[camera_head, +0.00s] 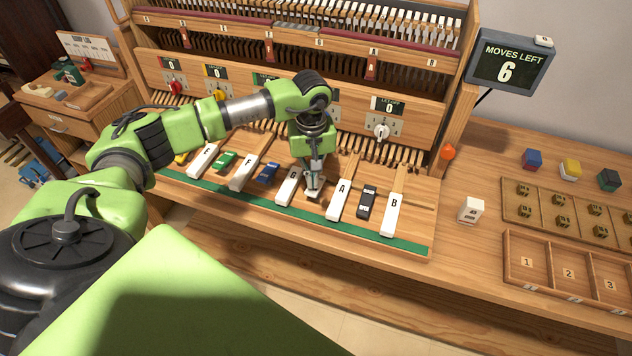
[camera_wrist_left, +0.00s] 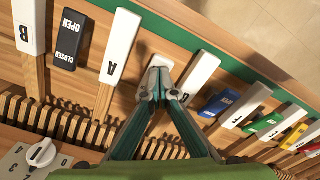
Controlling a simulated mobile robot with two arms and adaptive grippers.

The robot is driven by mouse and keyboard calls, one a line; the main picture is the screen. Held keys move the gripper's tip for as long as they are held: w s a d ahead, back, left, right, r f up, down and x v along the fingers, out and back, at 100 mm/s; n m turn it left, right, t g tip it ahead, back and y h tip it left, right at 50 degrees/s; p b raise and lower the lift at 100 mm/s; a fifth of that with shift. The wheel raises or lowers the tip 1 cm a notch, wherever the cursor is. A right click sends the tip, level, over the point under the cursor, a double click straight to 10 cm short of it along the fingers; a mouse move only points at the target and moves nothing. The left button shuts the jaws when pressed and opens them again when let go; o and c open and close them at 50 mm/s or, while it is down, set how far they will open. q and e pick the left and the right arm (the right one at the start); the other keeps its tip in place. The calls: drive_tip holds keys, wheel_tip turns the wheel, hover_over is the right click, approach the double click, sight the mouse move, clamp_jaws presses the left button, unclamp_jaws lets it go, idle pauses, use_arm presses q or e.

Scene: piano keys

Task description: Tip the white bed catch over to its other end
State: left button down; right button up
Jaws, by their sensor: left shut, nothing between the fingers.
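The white bed catch (camera_head: 314,193) lies between the white G key (camera_head: 288,188) and the white A key (camera_head: 341,200). My left gripper (camera_head: 314,178) points down at it, fingers shut and empty. In the left wrist view, the fingertips (camera_wrist_left: 157,82) are over or against the white catch (camera_wrist_left: 160,61) and cover most of it. Whether they touch, its markings and which end is down cannot be told. The black catch (camera_wrist_left: 68,40) between A and B shows the words OPEN and CLOSED on its two ends. My right gripper is in neither view.
Blue (camera_head: 267,174) and green (camera_head: 225,162) catches lie further left among the keys. A white knob (camera_head: 381,131) is on the panel behind. A white block (camera_head: 471,209) and a numbered tray (camera_head: 511,254) are at right.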

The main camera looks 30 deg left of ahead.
sight(312, 190)
use_arm(q)
drive_tip(key=shift+f, duration=0.2)
idle(0.6)
drive_tip(key=shift+f+b, duration=1.15)
drive_tip(key=shift+b, duration=0.05)
drive_tip(key=shift+r, duration=0.15)
drive_tip(key=shift+r+p, duration=1.75)
drive_tip(key=shift+r, duration=1.7)
